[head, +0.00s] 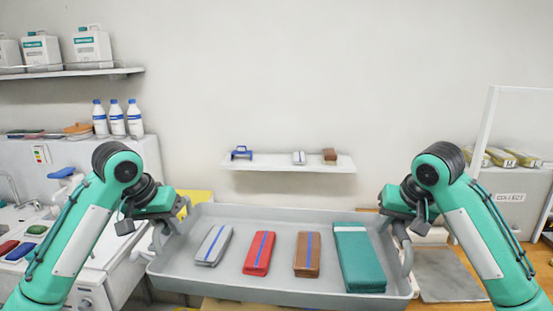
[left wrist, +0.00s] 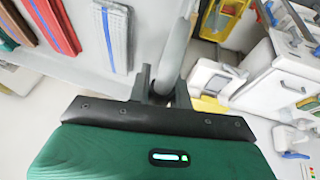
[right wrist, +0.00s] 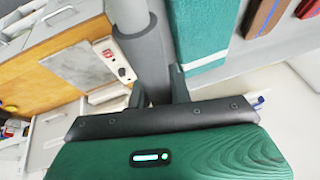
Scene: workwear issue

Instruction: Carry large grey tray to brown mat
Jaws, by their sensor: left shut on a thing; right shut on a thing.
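The large grey tray (head: 275,293) is in front of me in the head view, held from both ends and looking about level. It carries folded cloths: a grey one (head: 213,246), a red one (head: 259,253), a brown one (head: 307,255) and a larger green one (head: 358,258). My left gripper (head: 176,208) is shut on the tray's left handle, which also shows in the left wrist view (left wrist: 177,45). My right gripper (head: 393,210) is shut on the right handle, seen in the right wrist view (right wrist: 150,45). I cannot make out a brown mat.
A wall shelf (head: 288,163) with small items is behind the tray. A white cabinet and sink (head: 25,222) stand at the left. At the right, a wooden counter (head: 465,259) bears a grey slab (head: 450,277). A wooden-coloured surface (head: 228,304) shows below the tray's front.

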